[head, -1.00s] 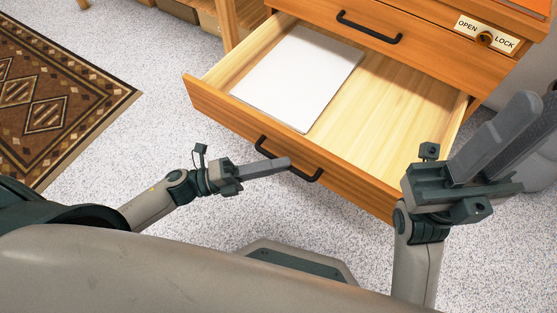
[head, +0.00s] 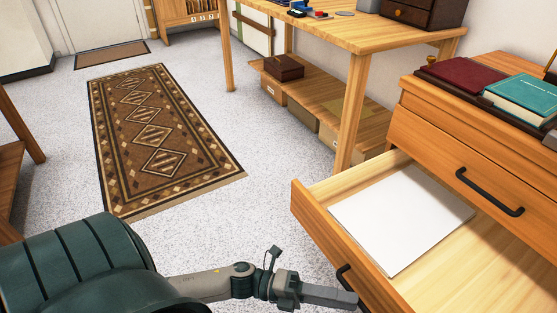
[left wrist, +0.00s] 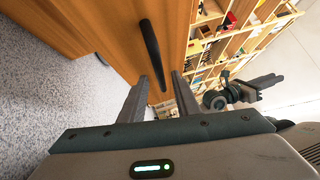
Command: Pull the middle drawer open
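A wooden drawer (head: 318,232) is pulled well out of the cabinet at the lower right of the head view. A flat white sheet or stack of paper (head: 400,218) lies in it. Above it is a closed drawer (head: 430,150) with a black handle (head: 489,193). My left gripper (head: 345,298) is at the open drawer's black handle (head: 343,272). In the left wrist view, its fingers (left wrist: 160,98) are apart, with the handle (left wrist: 150,50) between or just beyond their tips. My right gripper (left wrist: 268,83) shows only in the left wrist view, its fingers seemingly apart.
Books, one red (head: 460,75) and one teal (head: 525,98), lie on the cabinet. A wooden table (head: 350,30) with boxes on its lower shelf stands behind. A patterned rug (head: 155,130) lies on the open floor at left.

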